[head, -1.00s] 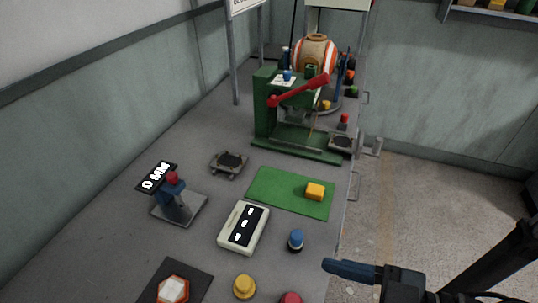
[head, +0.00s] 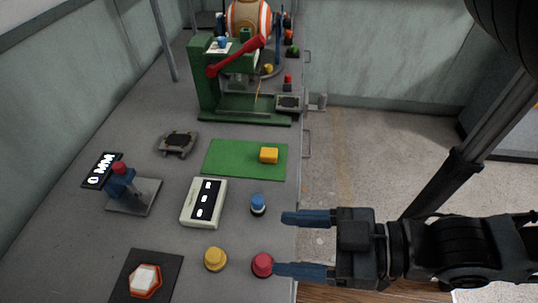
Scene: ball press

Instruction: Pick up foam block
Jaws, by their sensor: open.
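The foam block, a small yellow-orange block (head: 269,156), lies on the right part of a green mat (head: 228,160) on the grey table. My gripper (head: 304,244) is at the table's right front edge, its two blue fingers spread wide and pointing left. It is open with nothing between the fingers. The block is beyond the gripper, farther back and a little to the left, apart from it. The lower finger's tip shows right beside a red button; I cannot tell if they touch.
A blue button (head: 258,204), red button (head: 262,264) and yellow button (head: 215,259) stand near my gripper. A white box with dark windows (head: 204,203) is in front of the mat. A green press with a red lever (head: 208,82) stands behind it. Open floor lies right of the table.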

